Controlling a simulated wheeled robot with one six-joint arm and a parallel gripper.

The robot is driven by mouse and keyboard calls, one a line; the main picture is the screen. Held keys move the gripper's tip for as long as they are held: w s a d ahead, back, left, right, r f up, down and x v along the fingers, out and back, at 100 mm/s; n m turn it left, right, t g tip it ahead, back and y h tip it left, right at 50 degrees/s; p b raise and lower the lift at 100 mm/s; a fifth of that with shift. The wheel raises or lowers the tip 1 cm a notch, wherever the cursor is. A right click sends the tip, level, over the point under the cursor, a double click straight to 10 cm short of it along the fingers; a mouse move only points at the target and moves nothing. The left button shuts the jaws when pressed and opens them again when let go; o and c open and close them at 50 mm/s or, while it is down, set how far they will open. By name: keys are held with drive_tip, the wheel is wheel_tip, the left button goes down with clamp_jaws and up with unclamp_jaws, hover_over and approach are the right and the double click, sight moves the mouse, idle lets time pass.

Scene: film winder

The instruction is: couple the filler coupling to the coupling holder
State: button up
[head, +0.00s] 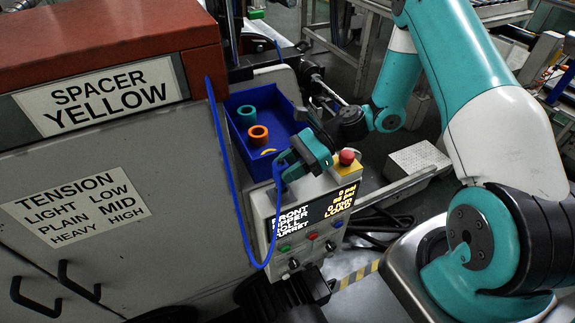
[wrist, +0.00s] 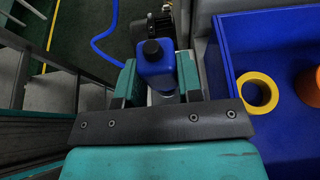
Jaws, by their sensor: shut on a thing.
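My gripper (head: 306,152) is over the control box, in front of the blue bin. In the wrist view its two fingers (wrist: 157,82) are closed around the blue filler coupling (wrist: 155,68), which has a dark round end. In the head view the coupling is largely hidden by the gripper. A blue hose (head: 233,215) hangs in a loop from the grey cabinet's edge and rises to the gripper. It also shows in the wrist view (wrist: 103,47). I cannot make out the coupling holder for certain in either view.
The blue bin (head: 238,100) holds a teal ring (head: 247,115), an orange ring (head: 258,135) and a yellow ring (wrist: 258,92). A red button (head: 346,157) on a yellow base stands close right of my gripper. The control box (head: 262,212) is below; the cabinet (head: 130,130) is left.

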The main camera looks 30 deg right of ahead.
drive_tip(key=shift+f+b, duration=0.4)
drive_tip(key=shift+f, duration=0.45)
drive_tip(key=o, duration=1.2)
drive_tip(key=shift+c, duration=0.2)
drive_tip(key=b+v, duration=0.4)
drive_tip(key=v, duration=1.3)
drive_tip(key=shift+d, duration=0.25)
drive_tip(key=shift+r, duration=0.1)
drive_tip(key=shift+d+r+p, duration=0.55)
drive_tip(key=shift+d+p, duration=0.15)
drive_tip(key=shift+p, duration=0.4)
drive_tip(key=p+v, duration=0.1)
drive_tip(key=p, duration=0.1)
drive_tip(key=p+v, duration=0.2)
drive_tip(key=shift+d+f, duration=0.2)
